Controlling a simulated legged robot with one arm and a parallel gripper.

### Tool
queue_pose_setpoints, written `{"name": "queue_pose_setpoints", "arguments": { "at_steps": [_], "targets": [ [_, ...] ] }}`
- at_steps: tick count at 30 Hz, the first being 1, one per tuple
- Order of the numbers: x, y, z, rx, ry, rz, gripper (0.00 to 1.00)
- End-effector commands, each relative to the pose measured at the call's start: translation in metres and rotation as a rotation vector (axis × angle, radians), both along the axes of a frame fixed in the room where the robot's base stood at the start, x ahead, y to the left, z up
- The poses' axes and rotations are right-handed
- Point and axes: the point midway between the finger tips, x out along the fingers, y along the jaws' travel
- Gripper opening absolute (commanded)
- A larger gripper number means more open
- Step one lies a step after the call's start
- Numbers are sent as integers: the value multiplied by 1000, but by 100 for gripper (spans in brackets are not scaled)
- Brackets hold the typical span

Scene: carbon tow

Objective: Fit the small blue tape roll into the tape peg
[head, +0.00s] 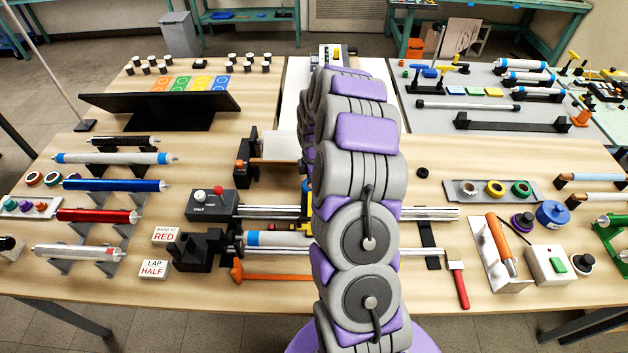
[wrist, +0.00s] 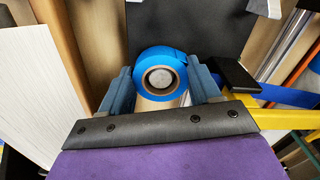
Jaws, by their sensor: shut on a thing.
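The small blue tape roll (wrist: 161,70) is in the wrist view, between the two fingers of my gripper (wrist: 162,88). My gripper is shut on it, one finger at each side. The roll's round face and pale core face the camera. A light grey round shape shows inside the core; I cannot tell whether it is a peg or a surface behind. A tan cylindrical surface shows just below the roll. I cannot make out the tape peg for certain in either view. In the head view my arm hides my gripper and the roll.
In the head view, a grey tray (head: 535,196) with yellow and green tape rolls stands right of my arm. A black screen (head: 160,103) and several tubes on racks are at left. Metal rails (head: 280,213) cross the bench behind my arm. A dark panel (wrist: 205,30) is beyond the roll.

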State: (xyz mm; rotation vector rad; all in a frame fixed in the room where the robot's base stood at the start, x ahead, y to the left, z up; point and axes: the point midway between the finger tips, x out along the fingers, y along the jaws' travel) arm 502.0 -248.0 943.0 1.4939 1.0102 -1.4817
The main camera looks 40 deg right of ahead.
Motion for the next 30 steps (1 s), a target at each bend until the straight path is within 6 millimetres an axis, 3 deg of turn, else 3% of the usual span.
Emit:
{"name": "queue_pose_setpoints", "arguments": {
  "at_steps": [10, 20, 23, 30],
  "targets": [
    [0, 0, 0, 0, -1, 0, 92],
    [1, 0, 5, -1, -2, 0, 92],
    [2, -1, 17, -2, -5, 0, 92],
    [3, -1, 69, -4, -8, 1, 92]
  ]
}}
